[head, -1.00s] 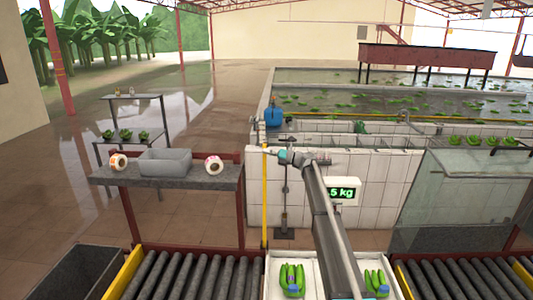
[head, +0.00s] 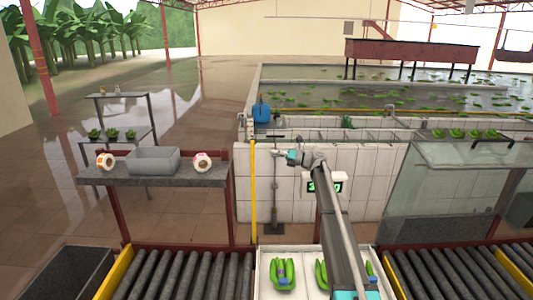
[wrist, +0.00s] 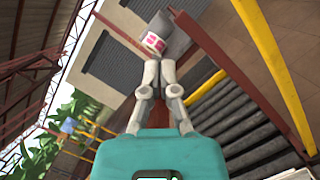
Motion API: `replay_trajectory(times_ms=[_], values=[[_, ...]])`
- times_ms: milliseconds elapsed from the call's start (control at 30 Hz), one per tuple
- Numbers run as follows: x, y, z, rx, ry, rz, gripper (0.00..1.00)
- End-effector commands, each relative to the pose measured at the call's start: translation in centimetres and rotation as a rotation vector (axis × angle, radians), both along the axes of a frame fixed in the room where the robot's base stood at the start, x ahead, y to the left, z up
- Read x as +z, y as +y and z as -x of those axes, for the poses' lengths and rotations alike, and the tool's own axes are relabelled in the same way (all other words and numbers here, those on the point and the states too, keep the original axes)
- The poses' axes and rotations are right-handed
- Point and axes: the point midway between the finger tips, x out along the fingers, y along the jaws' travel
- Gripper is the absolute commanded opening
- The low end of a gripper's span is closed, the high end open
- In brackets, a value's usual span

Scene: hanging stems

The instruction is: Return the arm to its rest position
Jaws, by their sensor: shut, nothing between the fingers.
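My arm rises from the bottom of the head view over the white weighing tray (head: 268,288), with its elbow in front of the tiled wall. My gripper (head: 277,152) is at the end of the folded forearm, pointing left, small in this view. In the wrist view my gripper (wrist: 159,64) has its two grey fingers together at the tips, with nothing held. A pink and white label roll (wrist: 153,42) shows beyond the fingertips, apart from them as far as I can tell.
Green banana clusters (head: 283,273) lie on the weighing tray, one partly behind my arm. The scale display (head: 338,185) is partly covered by my arm. Roller conveyors (head: 190,277) flank the tray. A shelf (head: 220,183) with a grey bin (head: 153,160) stands left. A yellow post (head: 253,195) is near my gripper.

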Motion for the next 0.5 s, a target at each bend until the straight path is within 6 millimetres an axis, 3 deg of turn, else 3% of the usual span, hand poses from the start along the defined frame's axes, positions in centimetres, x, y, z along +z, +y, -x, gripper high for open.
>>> replay_trajectory(times_ms=[500], values=[[0.02, -0.53, 0.22, 0.001, 0.000, 0.000, 0.00]])
